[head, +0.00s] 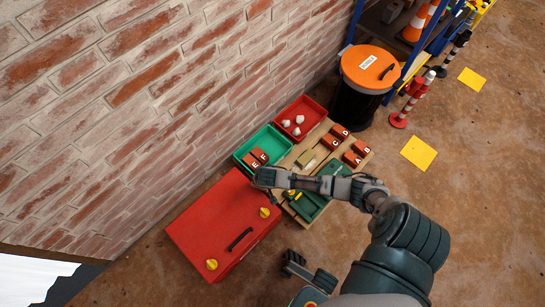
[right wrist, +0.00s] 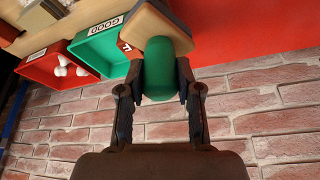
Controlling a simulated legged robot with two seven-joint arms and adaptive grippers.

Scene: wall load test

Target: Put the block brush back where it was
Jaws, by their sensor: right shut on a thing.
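My right gripper (head: 262,178) is at the near end of the green tray, by the far corner of the red case. In the right wrist view my right gripper (right wrist: 160,90) is shut on the green part of the block brush (right wrist: 159,72). The brush's tan wooden block (right wrist: 155,28) shows beyond the fingertips. In the head view the held brush is hidden or too small to make out.
A red case (head: 205,215) lies near the wall. The green tray (head: 244,146) holds bricks E and F; the red tray (head: 318,106) holds white pieces. The wooden board (head: 293,157) carries lettered bricks and a green item (head: 311,207). A black bin (head: 349,104) with orange lid stands behind.

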